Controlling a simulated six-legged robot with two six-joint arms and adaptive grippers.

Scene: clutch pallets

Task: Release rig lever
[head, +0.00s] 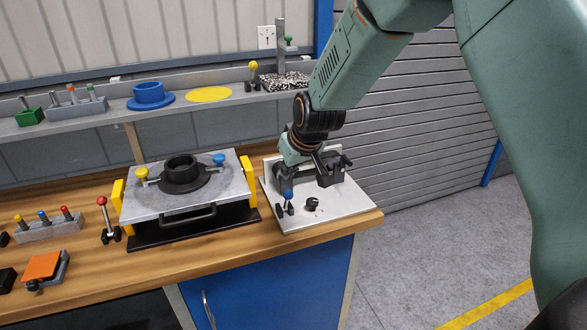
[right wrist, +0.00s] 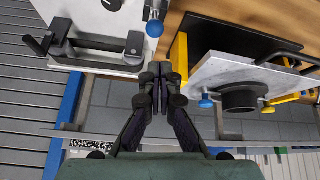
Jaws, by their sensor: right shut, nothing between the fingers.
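The rig is a pale plate (head: 340,212) at the right end of the bench, carrying a dark bar-and-block frame (head: 327,176) and a lever with a blue knob (head: 287,188). The blue knob (right wrist: 154,29) also shows in the right wrist view, on a small metal clamp at the top edge. My right gripper (head: 289,170) is over the rig, close to the blue knob. In the right wrist view its fingers (right wrist: 160,76) are together and empty, with the knob beyond their tips. I cannot tell whether they touch it. My left gripper is not in view.
A grey pallet plate (head: 222,198) with a black clutch ring (head: 181,172) and yellow supports stands left of the rig. A red-knobbed lever (head: 103,210) is further left. The bench ends just right of the rig.

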